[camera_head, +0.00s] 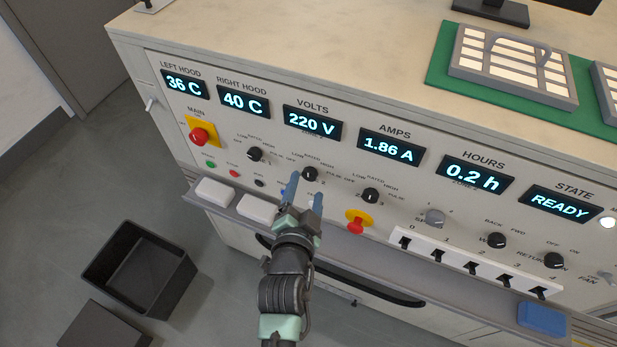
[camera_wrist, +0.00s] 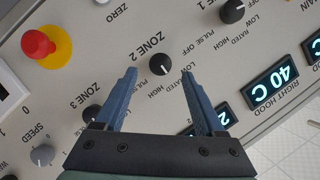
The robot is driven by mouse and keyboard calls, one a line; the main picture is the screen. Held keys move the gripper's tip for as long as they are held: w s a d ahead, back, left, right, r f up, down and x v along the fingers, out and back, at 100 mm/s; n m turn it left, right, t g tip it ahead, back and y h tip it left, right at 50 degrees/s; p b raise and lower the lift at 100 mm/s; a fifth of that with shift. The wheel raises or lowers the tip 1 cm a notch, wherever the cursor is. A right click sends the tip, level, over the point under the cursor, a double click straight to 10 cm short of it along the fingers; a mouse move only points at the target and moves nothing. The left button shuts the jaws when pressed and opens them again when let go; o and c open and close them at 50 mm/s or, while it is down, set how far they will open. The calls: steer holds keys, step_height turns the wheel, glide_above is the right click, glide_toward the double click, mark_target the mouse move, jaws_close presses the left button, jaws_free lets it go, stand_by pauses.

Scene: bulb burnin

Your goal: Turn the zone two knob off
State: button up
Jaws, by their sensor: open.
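The zone two knob (camera_wrist: 161,64) is a small round black knob with a light mark, on the cream panel below the "ZONE 2" label. In the head view it is the middle knob (camera_head: 310,174) of the row below the displays. I cannot tell for sure which setting its mark points to. My gripper (camera_wrist: 159,72) is open, its two blue fingers pointing at the panel with the knob between the fingertips. The fingers do not appear to touch the knob. In the head view my gripper (camera_head: 304,188) is just below and in front of the knob.
Similar knobs (camera_head: 255,154) (camera_head: 370,196) stand on either side. A red button on yellow (camera_head: 356,222) is at lower right, the red main switch (camera_head: 200,136) at left. A ledge (camera_head: 228,201) with white blocks juts out below. Black switches (camera_head: 440,255) line the right.

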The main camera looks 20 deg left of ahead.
mark_target(309, 177)
steer(key=shift+x, duration=1.95)
jaws_close()
